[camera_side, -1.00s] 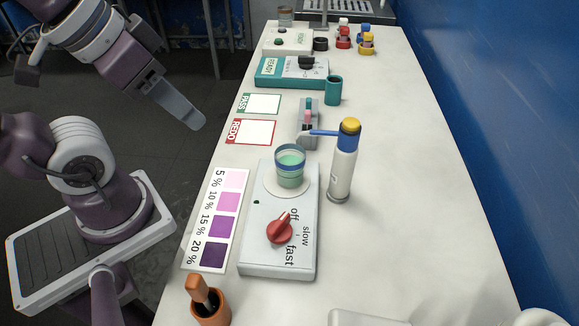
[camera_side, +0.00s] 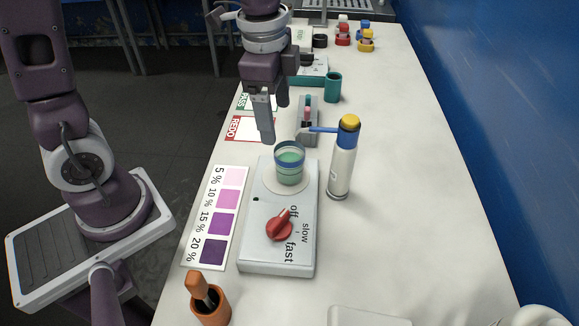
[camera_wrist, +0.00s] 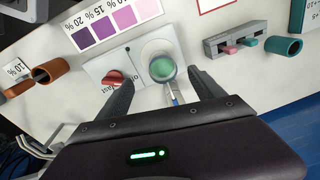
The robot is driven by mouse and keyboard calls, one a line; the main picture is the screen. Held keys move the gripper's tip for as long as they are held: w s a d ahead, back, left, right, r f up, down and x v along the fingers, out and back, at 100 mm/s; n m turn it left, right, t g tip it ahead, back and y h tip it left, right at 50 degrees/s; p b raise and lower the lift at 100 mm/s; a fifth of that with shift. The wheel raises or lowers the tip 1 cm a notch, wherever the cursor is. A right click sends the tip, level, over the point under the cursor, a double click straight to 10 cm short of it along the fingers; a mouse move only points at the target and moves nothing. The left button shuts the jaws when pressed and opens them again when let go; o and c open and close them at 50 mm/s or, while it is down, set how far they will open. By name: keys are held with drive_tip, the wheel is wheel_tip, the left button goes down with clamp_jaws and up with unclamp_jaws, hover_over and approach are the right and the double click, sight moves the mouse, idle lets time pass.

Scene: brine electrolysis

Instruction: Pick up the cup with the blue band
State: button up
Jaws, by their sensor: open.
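The cup with the blue band (camera_side: 290,171) is clear, holds green liquid and stands upright on the round plate of the white stirrer (camera_side: 279,254). In the wrist view the cup (camera_wrist: 161,68) lies ahead of my fingers, between their lines. My gripper (camera_side: 273,120) is in the air above and behind the cup in the side view, pointing down, apart from it. In the wrist view my gripper (camera_wrist: 160,90) has its two dark fingers spread wide with nothing between them at the tips.
A white bottle with a blue and yellow top (camera_side: 343,160) stands close right of the cup, its spout reaching toward it. A grey rack (camera_side: 308,132) and teal cup (camera_side: 333,88) are behind. A colour chart (camera_side: 217,217) lies left. An orange pot (camera_side: 210,305) stands in front.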

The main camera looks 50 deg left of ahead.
sight(291, 156)
drive_tip(key=f+m, duration=0.1)
drive_tip(key=f, duration=0.3)
drive_tip(key=w+d+f, duration=0.1)
drive_tip(key=f, duration=0.2)
drive_tip(key=w+f+m+g, duration=0.1)
drive_tip(key=f, duration=0.3)
drive_tip(key=shift+w+d+f+m, duration=0.15)
drive_tip(key=shift+w+f+m, duration=0.05)
drive_tip(key=shift+f+m, duration=0.15)
drive_tip(key=c, duration=1.7)
